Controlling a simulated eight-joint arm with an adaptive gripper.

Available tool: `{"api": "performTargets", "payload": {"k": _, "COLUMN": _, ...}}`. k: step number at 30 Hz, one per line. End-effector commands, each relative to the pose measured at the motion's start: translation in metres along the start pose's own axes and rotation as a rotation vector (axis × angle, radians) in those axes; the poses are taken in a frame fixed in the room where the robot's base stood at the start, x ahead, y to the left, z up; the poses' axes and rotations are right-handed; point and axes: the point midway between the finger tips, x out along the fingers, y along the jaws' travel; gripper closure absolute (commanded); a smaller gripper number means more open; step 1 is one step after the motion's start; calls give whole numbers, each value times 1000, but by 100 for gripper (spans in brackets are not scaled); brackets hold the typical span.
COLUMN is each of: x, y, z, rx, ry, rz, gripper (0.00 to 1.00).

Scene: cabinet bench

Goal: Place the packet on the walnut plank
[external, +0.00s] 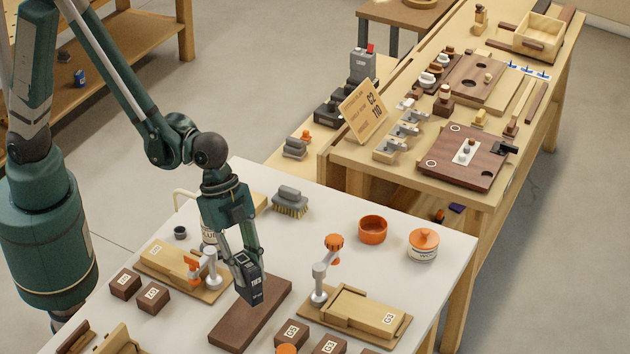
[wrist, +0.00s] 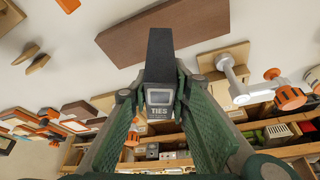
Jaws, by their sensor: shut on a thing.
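A dark packet labelled "TIES" (external: 251,290) is between the fingers of my gripper (external: 245,258). In the wrist view the packet (wrist: 160,62) points away from my palm, with the green fingers pressed on both sides. The walnut plank (external: 236,327) is a flat dark brown board lying on the white table. In the external view the packet hangs upright in front of the plank's middle. In the wrist view the packet's far end overlaps the edge of the plank (wrist: 190,22). I cannot tell whether it touches the plank.
Left of the plank is a light wooden board with an orange-handled clamp (external: 205,268). Right of it is another clamp (external: 322,280) beside a light wooden box (external: 365,312). Dark labelled blocks (external: 292,333) stand near the front. An orange bowl (external: 372,229) and a brush (external: 290,203) sit farther back.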

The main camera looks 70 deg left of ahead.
Motion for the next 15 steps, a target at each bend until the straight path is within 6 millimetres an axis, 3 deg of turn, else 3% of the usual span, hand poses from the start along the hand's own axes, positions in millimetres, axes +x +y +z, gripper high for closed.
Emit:
{"api": "performTargets", "payload": {"k": 8, "x": 4, "y": 0, "z": 2, "rx": 0, "ry": 0, "rz": 0, "gripper": 92}}
{"api": "performTargets", "payload": {"k": 15, "x": 24, "y": 0, "z": 10, "rx": 0, "ry": 0, "rz": 0, "gripper": 92}}
